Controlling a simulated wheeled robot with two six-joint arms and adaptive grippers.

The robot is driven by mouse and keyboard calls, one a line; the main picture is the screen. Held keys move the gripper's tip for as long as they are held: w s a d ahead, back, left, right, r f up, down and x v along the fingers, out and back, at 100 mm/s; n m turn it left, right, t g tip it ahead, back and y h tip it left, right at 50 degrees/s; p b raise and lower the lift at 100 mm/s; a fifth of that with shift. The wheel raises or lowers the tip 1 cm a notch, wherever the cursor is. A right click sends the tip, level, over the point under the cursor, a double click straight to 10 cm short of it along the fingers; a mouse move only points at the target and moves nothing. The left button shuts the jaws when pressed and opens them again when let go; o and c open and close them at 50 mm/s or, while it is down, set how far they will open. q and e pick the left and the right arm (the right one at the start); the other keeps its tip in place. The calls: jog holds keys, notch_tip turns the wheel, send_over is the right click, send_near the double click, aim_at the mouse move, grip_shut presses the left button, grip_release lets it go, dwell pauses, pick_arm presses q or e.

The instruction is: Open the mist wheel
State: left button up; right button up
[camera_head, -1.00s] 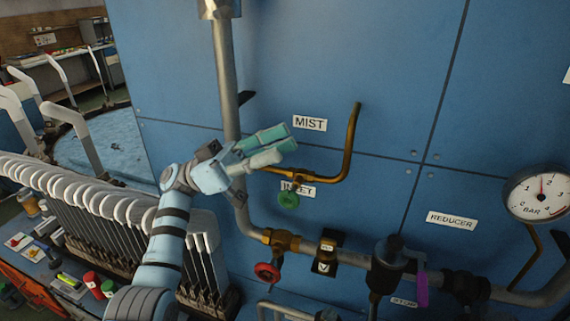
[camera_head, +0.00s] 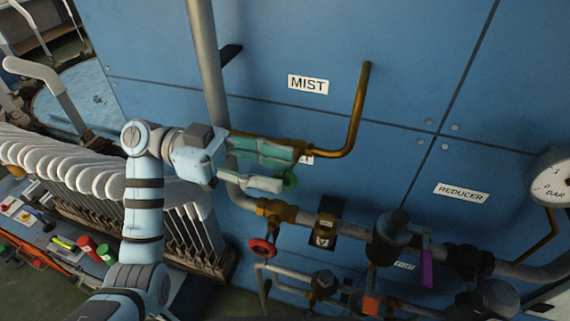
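The MIST sign (camera_head: 308,85) is on the blue wall panel, above a bent brass pipe (camera_head: 357,110). A small green wheel (camera_head: 291,181) hangs below the brass pipe; it is mostly hidden behind my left gripper. My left gripper (camera_head: 288,169) comes in from the left with its two teal-and-white fingers spread apart. The fingers point right, the upper one over the brass pipe and the lower one by the green wheel. I cannot tell whether they touch the wheel. My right gripper is not in view.
A red wheel (camera_head: 262,248) sits on the main pipe below. A purple lever (camera_head: 426,265), the REDUCER sign (camera_head: 461,194) and a pressure gauge (camera_head: 551,180) are to the right. A grey vertical pipe (camera_head: 206,60) runs beside my gripper. Racked white sock boards (camera_head: 85,165) stand at left.

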pick_arm(q)
jog(key=shift+w+x, duration=0.2)
jog(key=shift+x, duration=0.85)
jog(key=shift+s+d, duration=0.2)
jog(key=shift+d, duration=0.05)
jog(key=shift+s, duration=0.1)
jog(key=shift+c, duration=1)
jog(key=shift+a, duration=0.1)
grip_shut()
jog(key=shift+h+p, duration=0.5)
jog(key=shift+p, duration=0.15)
jog(key=shift+a+g+h+p, duration=0.15)
jog(key=shift+g+h+p, duration=0.25)
jog(key=shift+h, duration=0.3)
jog(key=shift+o, duration=1)
grip_release()
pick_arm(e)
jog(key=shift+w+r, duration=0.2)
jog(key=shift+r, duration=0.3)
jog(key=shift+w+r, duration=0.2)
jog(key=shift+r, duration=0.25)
